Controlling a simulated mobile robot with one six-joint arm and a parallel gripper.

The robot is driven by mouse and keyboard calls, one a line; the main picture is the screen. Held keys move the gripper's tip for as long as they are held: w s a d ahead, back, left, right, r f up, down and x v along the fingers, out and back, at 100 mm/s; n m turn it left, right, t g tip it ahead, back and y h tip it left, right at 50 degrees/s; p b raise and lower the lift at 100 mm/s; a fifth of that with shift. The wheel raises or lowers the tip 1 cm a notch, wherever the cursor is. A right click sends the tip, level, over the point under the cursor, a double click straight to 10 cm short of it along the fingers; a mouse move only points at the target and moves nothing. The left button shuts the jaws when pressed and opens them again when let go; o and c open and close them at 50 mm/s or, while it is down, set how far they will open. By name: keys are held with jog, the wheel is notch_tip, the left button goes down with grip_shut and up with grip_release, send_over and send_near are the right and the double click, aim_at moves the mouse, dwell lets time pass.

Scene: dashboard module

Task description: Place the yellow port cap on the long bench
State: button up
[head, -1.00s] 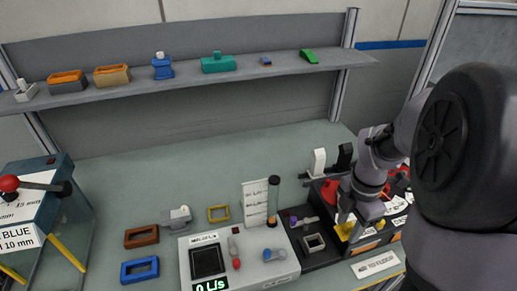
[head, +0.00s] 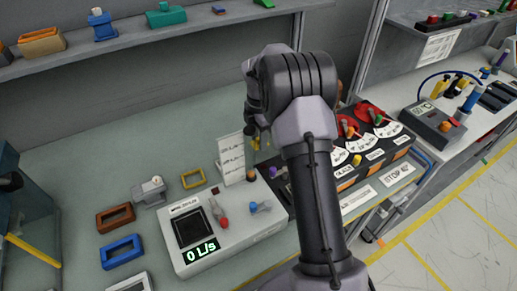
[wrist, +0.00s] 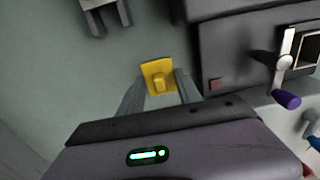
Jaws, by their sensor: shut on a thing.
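The yellow port cap (wrist: 158,77), a square plate with a raised block, sits between the two grey fingertips of my gripper (wrist: 160,88) in the wrist view. My gripper is shut on it. The grey-green long bench (head: 75,195) runs along the wall; its bare surface also fills the wrist view's left side (wrist: 50,60). In the head view my arm hides most of the gripper, and I cannot clearly make out the cap there. The cap's height above the surface is hard to judge.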

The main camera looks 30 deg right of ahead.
notch_tip(320, 180, down, 3)
jog(key=shift+b, duration=0.4)
jog(key=shift+r, duration=0.15)
jog(key=o, duration=1.3)
notch_tip(320, 180, up, 12)
jog(key=p, duration=0.5)
